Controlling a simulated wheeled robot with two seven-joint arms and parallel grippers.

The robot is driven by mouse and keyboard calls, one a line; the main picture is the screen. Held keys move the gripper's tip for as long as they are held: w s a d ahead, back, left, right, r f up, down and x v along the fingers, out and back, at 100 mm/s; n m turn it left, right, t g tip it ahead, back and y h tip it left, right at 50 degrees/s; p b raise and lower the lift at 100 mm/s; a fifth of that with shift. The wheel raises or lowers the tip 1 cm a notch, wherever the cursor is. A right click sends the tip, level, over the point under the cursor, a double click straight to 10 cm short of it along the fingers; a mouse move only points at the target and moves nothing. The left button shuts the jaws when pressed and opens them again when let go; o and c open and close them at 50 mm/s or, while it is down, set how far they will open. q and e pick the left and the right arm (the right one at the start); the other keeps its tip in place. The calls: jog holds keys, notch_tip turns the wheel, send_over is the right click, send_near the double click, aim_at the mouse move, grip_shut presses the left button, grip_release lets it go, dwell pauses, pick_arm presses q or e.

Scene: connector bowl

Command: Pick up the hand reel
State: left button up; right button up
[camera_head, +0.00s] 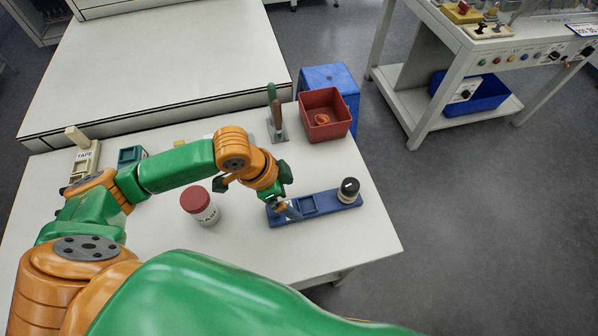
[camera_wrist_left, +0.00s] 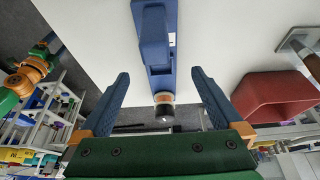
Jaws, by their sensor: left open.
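No thing here is plainly marked as the hand reel. The likeliest is a small pale cylinder with a black top (camera_head: 348,190), upright at the right end of a long blue holder (camera_head: 318,205). In the left wrist view the cylinder (camera_wrist_left: 164,107) shows at the end of the blue holder (camera_wrist_left: 155,40), framed between the finger lines. My left gripper (camera_head: 288,211) is open and empty, over the left part of the holder in the head view, apart from the cylinder. Its fingers (camera_wrist_left: 160,73) stand wide. An orange and green arm, likely my right (camera_wrist_left: 28,76), shows at the left edge of the wrist view, too small to read.
A red bin (camera_head: 325,117) with an orange ring stands behind the holder. A green-handled tool (camera_head: 275,112) stands left of it. A red-lidded jar (camera_head: 198,203) stands left of my gripper. A tape-labelled holder (camera_head: 84,160) is far left. The table's front right is clear.

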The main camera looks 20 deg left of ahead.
aim_at(309, 205)
pick_arm(q)
jog(key=x, duration=0.4)
jog(key=d+x, duration=0.1)
jog(key=x, duration=0.1)
jog(key=shift+w+d, duration=0.2)
jog(key=shift+w, duration=0.05)
jog(key=shift+w+a+f, duration=0.15)
jog(key=shift+w+f, duration=0.05)
jog(key=shift+w, duration=0.05)
jog(key=shift+s+r, duration=0.1)
jog(key=shift+s, duration=0.05)
jog(key=c, duration=0.8)
grip_shut()
